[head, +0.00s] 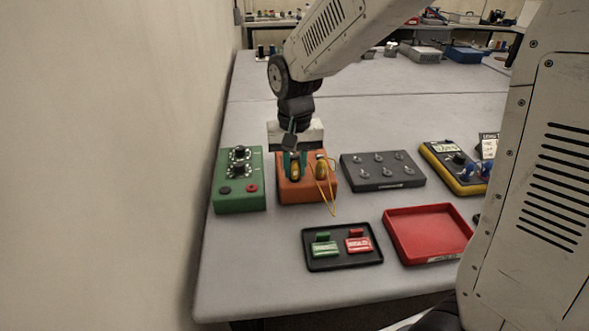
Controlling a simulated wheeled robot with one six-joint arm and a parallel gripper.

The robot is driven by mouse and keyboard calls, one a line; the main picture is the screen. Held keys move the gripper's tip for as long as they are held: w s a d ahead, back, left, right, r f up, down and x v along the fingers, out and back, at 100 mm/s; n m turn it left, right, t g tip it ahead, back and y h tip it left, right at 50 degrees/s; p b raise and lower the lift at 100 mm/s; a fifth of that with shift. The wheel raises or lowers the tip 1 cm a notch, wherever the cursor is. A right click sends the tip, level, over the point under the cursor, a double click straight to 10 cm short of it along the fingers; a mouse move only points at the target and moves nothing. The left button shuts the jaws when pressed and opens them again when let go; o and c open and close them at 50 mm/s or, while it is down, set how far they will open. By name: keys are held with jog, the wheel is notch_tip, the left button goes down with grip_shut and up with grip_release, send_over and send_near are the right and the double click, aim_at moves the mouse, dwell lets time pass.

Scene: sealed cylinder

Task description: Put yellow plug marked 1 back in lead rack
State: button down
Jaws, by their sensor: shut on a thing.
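My gripper (295,164) points down over the orange box (290,193) and is shut on a yellow plug (295,172), its jaws on either side of it. The plug is at the top of the box; I cannot tell whether it is seated or lifted. A second yellow plug (321,168) stands on the same box to the right, with a thin yellow lead (332,200) looping down the front. No number is readable on either plug. I cannot tell for sure which thing is the lead rack.
A green box (238,196) with black knobs stands left. A dark grey block (398,182) with several small round fittings stands right, then a yellow-edged meter (445,155) near blue plugs (486,169). In front are a black tray (318,264) with green and red pieces and an empty red tray (430,230).

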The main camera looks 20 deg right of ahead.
aim_at(295, 162)
jog(key=shift+r, duration=0.1)
jog(key=shift+r, duration=2.9)
